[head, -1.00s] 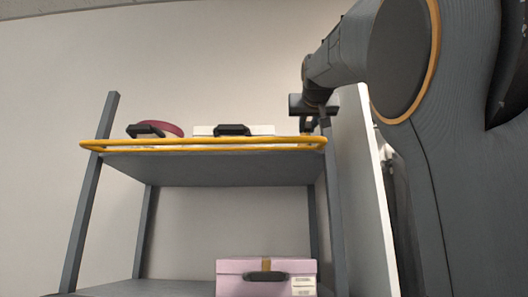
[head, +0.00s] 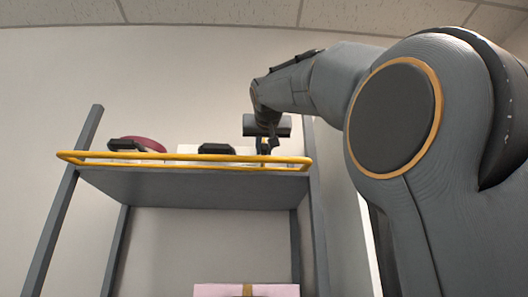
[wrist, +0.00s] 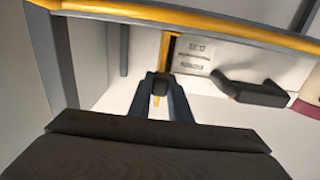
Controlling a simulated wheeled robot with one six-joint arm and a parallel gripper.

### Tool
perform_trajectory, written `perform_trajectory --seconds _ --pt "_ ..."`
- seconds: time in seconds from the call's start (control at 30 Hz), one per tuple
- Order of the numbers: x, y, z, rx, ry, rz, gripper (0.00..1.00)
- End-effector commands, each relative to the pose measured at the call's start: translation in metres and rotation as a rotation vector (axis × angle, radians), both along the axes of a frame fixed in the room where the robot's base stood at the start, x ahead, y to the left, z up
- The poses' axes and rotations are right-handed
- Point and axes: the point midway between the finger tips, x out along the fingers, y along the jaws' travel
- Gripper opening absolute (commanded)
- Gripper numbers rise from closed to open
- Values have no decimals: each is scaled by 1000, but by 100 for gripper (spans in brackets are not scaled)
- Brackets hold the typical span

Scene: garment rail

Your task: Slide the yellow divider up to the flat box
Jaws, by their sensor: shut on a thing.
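The yellow divider (wrist: 165,48) is an upright yellow strip on the top shelf, held between the fingers of my gripper (wrist: 159,88). In the head view, my gripper (head: 267,142) reaches down behind the shelf's front rail, with a bit of yellow at its tips.
A yellow guard rail (head: 180,156) runs along the front of the top shelf (head: 190,188). A dark red round item (head: 143,144) with a black handle lies farther left. A pink box (head: 245,290) sits on the lower shelf. A white panel stands right of the rack.

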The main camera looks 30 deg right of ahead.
Motion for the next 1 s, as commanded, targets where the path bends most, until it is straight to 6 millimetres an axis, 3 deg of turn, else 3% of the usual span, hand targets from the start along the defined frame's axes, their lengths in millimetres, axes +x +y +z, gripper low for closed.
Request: perform_trajectory --seconds 0.1,0.13,0.17,0.57,1.0 --pt "0 -1 0 0 1 -1 0" --pt "0 -1 0 0 1 -1 20" --pt "0 -1 0 0 1 -1 25" --pt "-7 4 0 0 -1 1 25" --pt "-63 33 -1 0 -1 2 25"
